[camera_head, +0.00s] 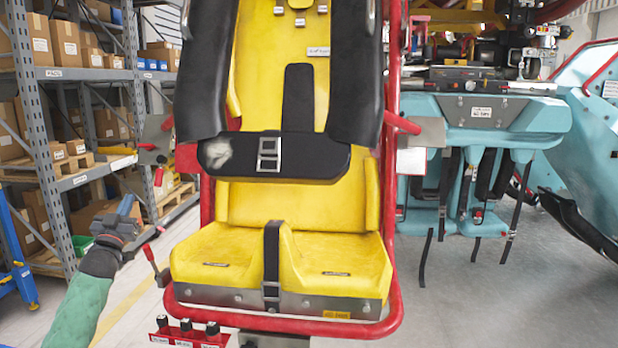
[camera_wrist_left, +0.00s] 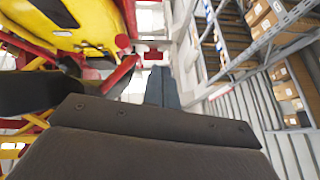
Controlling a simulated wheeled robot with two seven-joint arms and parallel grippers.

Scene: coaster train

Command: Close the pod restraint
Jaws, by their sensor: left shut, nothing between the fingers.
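The pod seat (camera_head: 300,210) is yellow with a red tube frame and faces me in the head view. Its restraint (camera_head: 270,155) is a black padded harness with two thick shoulder pads and a crossbar with a metal buckle, in front of the seat back. A black strap with a buckle (camera_head: 271,255) stands at the middle of the seat cushion. My left gripper (camera_head: 127,205) is shut and empty, left of the seat and apart from it. In the left wrist view its fingers (camera_wrist_left: 162,85) are together, with the yellow seat (camera_wrist_left: 75,25) at upper left. My right gripper is not in view.
Grey shelving (camera_head: 75,75) with cardboard boxes stands at the left. A red lever (camera_head: 152,262) sticks out by the seat's left side. A small red panel with black knobs (camera_head: 187,328) is below the seat. A teal pod (camera_head: 485,125) stands at the right.

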